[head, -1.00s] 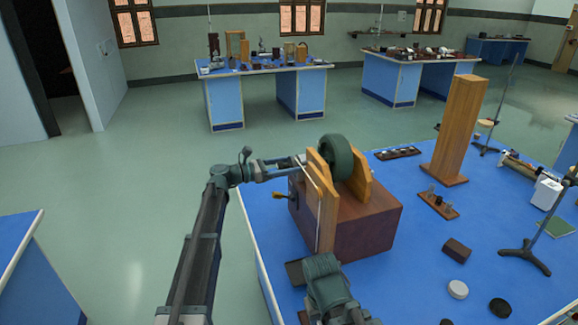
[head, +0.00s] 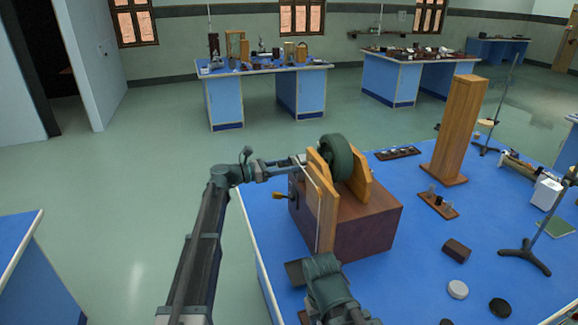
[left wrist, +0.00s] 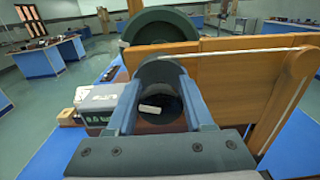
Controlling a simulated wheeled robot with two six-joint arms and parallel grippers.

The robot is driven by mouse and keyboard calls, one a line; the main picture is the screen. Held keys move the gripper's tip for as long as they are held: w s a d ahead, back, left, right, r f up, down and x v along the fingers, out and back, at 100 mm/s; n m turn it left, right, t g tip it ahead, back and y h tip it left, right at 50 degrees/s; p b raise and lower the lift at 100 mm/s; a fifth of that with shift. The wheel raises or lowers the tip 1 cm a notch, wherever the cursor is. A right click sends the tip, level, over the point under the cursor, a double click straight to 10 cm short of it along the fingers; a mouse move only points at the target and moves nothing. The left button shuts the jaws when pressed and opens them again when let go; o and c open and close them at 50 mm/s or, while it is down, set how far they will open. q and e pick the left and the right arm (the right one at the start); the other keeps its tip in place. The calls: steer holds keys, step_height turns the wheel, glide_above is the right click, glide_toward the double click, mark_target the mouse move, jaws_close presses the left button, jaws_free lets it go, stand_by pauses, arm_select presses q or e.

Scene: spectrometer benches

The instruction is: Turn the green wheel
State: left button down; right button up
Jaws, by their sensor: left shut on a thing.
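The green wheel (head: 337,158) stands upright between wooden uprights (head: 322,205) on a dark brown wooden box (head: 362,232) on the blue bench. The wheel also shows at the top of the left wrist view (left wrist: 160,28). My left gripper (head: 301,162) is at the left of the wheel, beside the nearer upright, above the crank handle. My right gripper does not show clearly.
A tall wooden block (head: 458,130) stands on the bench to the right. A dark metal stand (head: 530,250), a white disc (head: 457,289) and a black disc (head: 500,307) are at the lower right. Open floor lies left of the bench.

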arm_select(q)
steer(key=shift+n, duration=0.3)
steer(key=shift+w+a+n, duration=0.1)
steer(key=shift+n, duration=3)
steer(key=shift+c, duration=1.7)
jaws_free()
steer(key=shift+a, duration=0.1)
steer(key=v, duration=1.3)
steer(key=shift+a, duration=0.3)
steer(key=shift+f, duration=0.1)
